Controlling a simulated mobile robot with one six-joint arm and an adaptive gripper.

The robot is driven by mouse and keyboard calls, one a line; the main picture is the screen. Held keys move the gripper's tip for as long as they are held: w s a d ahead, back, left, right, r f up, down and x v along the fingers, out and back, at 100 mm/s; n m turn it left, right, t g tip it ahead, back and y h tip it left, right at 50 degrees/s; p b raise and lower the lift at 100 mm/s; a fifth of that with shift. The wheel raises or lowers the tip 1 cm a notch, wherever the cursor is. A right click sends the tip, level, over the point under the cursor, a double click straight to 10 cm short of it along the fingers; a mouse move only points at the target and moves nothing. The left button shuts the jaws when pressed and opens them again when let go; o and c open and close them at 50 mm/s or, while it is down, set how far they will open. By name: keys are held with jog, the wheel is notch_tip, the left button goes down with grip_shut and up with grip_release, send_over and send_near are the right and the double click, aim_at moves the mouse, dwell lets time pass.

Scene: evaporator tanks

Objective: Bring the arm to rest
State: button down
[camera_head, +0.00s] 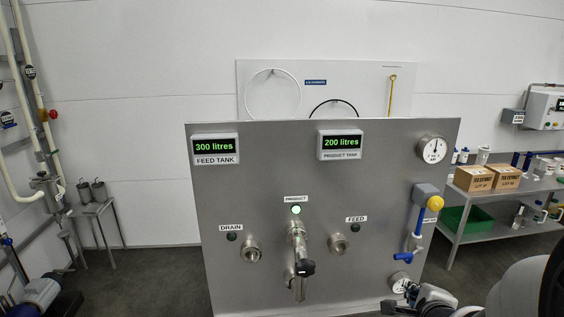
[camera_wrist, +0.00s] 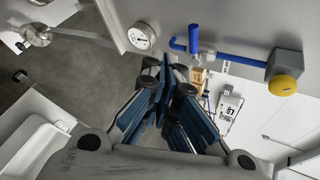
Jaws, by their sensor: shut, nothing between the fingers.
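My gripper (camera_wrist: 168,78) shows in the wrist view, its dark fingers with blue pads closed together and nothing held between them. In the head view my gripper (camera_head: 392,305) is at the bottom edge, low at the right part of the steel panel, partly cut off by the frame. My arm fills the bottom right corner there. In the wrist view a round gauge (camera_wrist: 142,37) and a blue handle (camera_wrist: 193,40) with a yellow knob (camera_wrist: 285,85) lie beyond the fingertips; whether anything touches is not clear.
The steel panel (camera_head: 225,270) carries a feed tank display (camera_head: 215,147) of 300 litres, a product tank display (camera_head: 340,143) of 200 litres and a valve (camera_head: 300,265) with a green light above. A shelf (camera_head: 480,205) with boxes stands right. Pipes (camera_head: 25,110) run at the left.

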jog(key=s+a+r+n+g+y, duration=0.1)
jog(key=s+a+r+n+g, duration=0.2)
jog(key=s+a+n, duration=0.6)
jog(key=s+a+r+n+g+y, duration=0.2)
jog(key=s+a+n, duration=0.7)
jog(key=s+n, duration=0.6)
notch_tip(320, 180, up, 2)
jog(key=shift+s+g, duration=0.4)
jog(key=shift+g, duration=0.4)
